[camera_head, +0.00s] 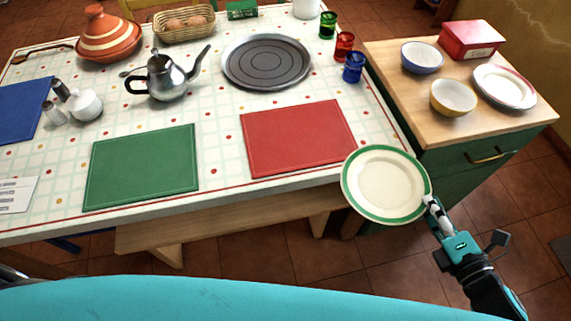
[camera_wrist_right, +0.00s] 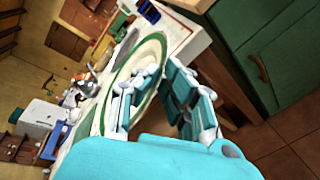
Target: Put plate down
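A cream plate with a green rim (camera_head: 383,183) is held by my right gripper (camera_head: 432,203), which grips its right edge. The plate is in front of the table's right front corner, overlapping it in the picture, and looks held above the floor. In the right wrist view the plate (camera_wrist_right: 150,55) is between the fingers (camera_wrist_right: 150,85) and tilts in the picture. The table (camera_head: 220,115) has a red placemat (camera_head: 298,138) near that corner and a green placemat (camera_head: 142,166) farther left. My left gripper is not in view.
A wooden-topped cabinet (camera_head: 480,120) at right holds a white plate (camera_head: 504,87), two bowls and a red box (camera_head: 471,40). On the table are a round dark tray (camera_head: 266,62), a teapot (camera_head: 168,78) and colored glasses (camera_head: 353,67). A bench (camera_head: 225,222) stands in front.

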